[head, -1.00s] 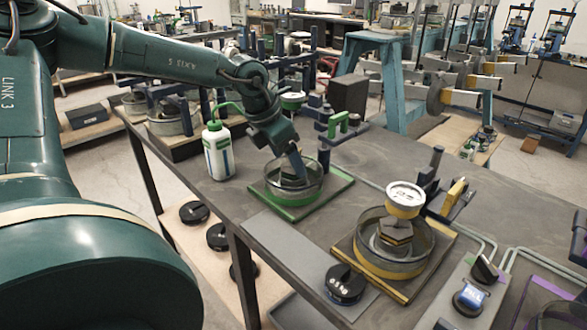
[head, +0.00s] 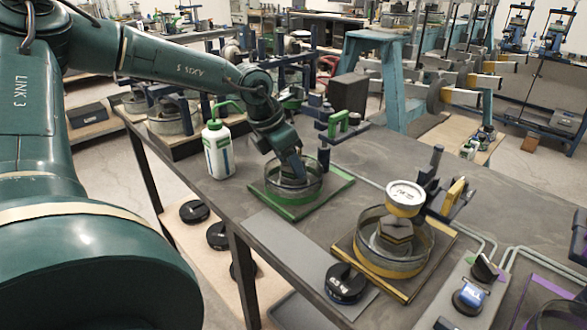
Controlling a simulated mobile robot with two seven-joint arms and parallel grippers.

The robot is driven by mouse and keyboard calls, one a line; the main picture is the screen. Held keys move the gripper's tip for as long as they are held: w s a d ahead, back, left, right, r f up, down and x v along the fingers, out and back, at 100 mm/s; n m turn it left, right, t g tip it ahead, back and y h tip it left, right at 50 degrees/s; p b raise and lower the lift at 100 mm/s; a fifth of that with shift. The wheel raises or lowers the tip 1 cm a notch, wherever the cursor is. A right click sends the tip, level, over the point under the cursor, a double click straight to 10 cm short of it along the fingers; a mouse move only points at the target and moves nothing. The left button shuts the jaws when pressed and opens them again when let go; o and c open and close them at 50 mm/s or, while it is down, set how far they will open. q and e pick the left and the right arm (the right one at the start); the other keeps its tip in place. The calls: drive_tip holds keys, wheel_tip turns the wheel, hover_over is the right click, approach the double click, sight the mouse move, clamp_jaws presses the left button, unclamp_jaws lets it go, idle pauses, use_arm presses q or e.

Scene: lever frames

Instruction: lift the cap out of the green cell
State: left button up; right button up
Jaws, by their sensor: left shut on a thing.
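The green cell (head: 292,198) is a clear round ring with a green band on a green-edged square base, standing on the grey bench. My left gripper (head: 299,172) reaches down into its ring from behind and is shut on the cap, a dark piece inside the ring. The cap is small, and the fingers and the ring wall partly hide it, so I cannot tell whether it touches the cell. My right gripper is not in view.
A white bottle with a green spout (head: 218,150) stands left of the cell. A blue post with a green handle (head: 338,124) stands close behind it.

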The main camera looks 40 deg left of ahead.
use_arm(q)
drive_tip(key=shift+c, duration=1.3)
